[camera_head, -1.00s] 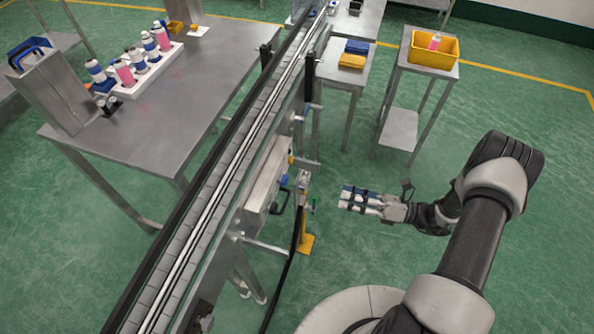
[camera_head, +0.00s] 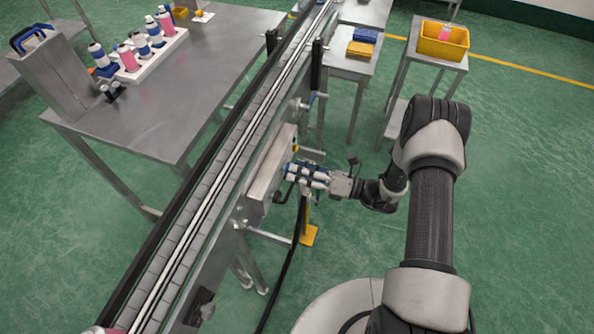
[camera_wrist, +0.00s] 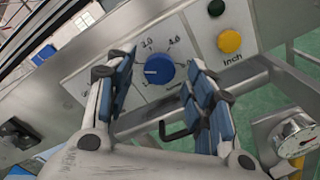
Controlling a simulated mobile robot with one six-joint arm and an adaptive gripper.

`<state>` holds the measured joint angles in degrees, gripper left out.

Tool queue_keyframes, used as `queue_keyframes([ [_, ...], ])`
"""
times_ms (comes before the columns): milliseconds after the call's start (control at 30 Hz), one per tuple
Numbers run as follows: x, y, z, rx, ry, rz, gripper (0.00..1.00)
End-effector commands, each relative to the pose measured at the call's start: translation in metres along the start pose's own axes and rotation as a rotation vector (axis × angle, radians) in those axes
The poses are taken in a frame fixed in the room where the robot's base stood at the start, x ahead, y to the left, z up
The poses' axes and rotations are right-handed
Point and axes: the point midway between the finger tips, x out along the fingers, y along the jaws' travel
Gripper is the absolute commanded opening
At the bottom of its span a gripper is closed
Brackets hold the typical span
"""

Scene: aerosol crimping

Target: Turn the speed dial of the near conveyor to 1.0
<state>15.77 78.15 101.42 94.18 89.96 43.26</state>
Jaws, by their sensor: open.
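The speed dial (camera_wrist: 159,69) is a round blue knob on a pale panel of the near conveyor's control box, seen in the wrist view. Its white pointer line points left. Printed numbers stand above it, including 2.0. My gripper (camera_wrist: 160,88) is open, its two blue-padded fingers on either side of the dial in the picture, with a visible gap to each. I cannot tell how far the fingertips are from the panel. In the head view my gripper (camera_head: 290,172) is at the right side of the control box (camera_head: 270,165), and the dial is hidden there.
The conveyor (camera_head: 205,200) runs diagonally beside the control box. In the wrist view, a yellow Inch button (camera_wrist: 229,42), a black button (camera_wrist: 216,7), a black handle (camera_wrist: 178,132) and a pressure gauge (camera_wrist: 295,135) are near the fingers. A yellow post foot (camera_head: 309,235) stands below.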

Motion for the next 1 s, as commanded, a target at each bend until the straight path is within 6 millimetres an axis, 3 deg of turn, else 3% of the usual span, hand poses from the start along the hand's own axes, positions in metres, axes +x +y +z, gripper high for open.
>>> queue_keyframes([
  [133, 0.0102, 0.0002, -0.0005, 0.001, 0.001, 0.000, 0.49],
  [433, 0.0121, 0.0002, 0.0000, 0.001, 0.000, 0.000, 0.49],
  [1000, 0.0117, 0.0002, -0.0001, 0.000, 0.000, 0.000, 0.11],
])
